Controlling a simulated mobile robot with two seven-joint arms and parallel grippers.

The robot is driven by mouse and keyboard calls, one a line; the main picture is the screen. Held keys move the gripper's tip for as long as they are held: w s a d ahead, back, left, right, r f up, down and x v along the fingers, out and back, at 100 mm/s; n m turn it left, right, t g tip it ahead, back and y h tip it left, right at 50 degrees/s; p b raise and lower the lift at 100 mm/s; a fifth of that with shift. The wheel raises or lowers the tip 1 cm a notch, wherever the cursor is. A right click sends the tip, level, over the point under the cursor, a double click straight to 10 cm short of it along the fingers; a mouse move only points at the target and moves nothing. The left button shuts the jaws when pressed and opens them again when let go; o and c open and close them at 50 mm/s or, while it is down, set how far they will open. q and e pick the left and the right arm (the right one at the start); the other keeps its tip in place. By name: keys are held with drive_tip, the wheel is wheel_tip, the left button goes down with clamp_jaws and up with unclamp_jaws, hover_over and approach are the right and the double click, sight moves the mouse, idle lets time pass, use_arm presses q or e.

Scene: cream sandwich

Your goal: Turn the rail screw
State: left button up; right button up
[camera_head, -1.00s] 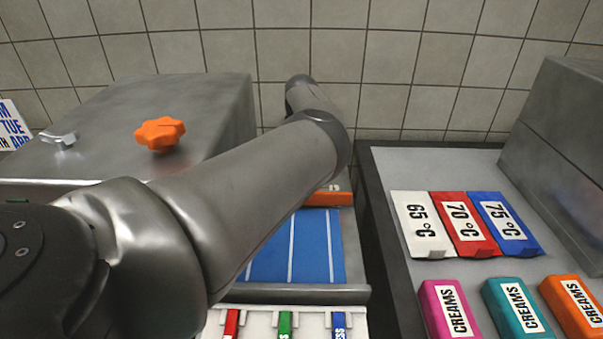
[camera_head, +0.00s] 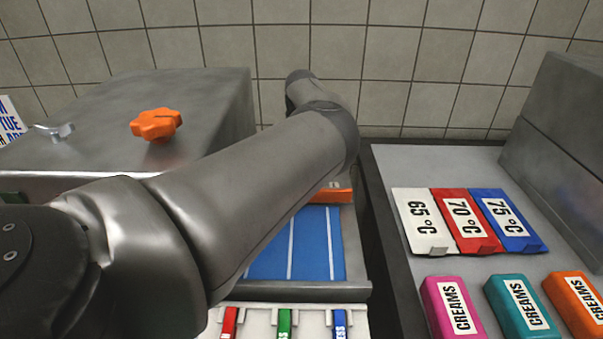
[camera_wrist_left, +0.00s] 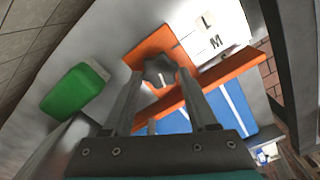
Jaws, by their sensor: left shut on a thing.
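The rail screw (camera_wrist_left: 158,69), a grey lobed knob, stands on an orange rail (camera_wrist_left: 222,77) in the left wrist view. My left gripper (camera_wrist_left: 160,75) has one finger on each side of the knob and is shut on it. In the head view my left arm crosses the picture and hides the screw and the gripper. Only a short end of the orange rail (camera_head: 333,196) shows past the arm. My right gripper is in neither view.
A blue striped bed (camera_head: 322,250) lies below the rail. A white plate marked L and M (camera_wrist_left: 212,35) and a green block (camera_wrist_left: 75,92) are near the gripper. A steel box with an orange knob (camera_head: 156,124) stands left. Coloured temperature and cream blocks (camera_head: 462,220) lie right.

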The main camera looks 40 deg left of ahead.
use_arm(q)
drive_tip(key=shift+n, duration=1.2)
drive_tip(key=shift+n+b, duration=0.5)
drive_tip(key=shift+n, duration=0.5)
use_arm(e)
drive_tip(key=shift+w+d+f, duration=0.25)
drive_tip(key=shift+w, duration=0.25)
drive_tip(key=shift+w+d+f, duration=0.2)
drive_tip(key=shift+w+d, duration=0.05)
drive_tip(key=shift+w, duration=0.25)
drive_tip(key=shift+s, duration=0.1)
use_arm(q)
drive_tip(key=o, duration=1.1)
drive_tip(key=shift+r, duration=0.1)
wheel_tip(320, 180, up, 15)
drive_tip(key=p, duration=0.2)
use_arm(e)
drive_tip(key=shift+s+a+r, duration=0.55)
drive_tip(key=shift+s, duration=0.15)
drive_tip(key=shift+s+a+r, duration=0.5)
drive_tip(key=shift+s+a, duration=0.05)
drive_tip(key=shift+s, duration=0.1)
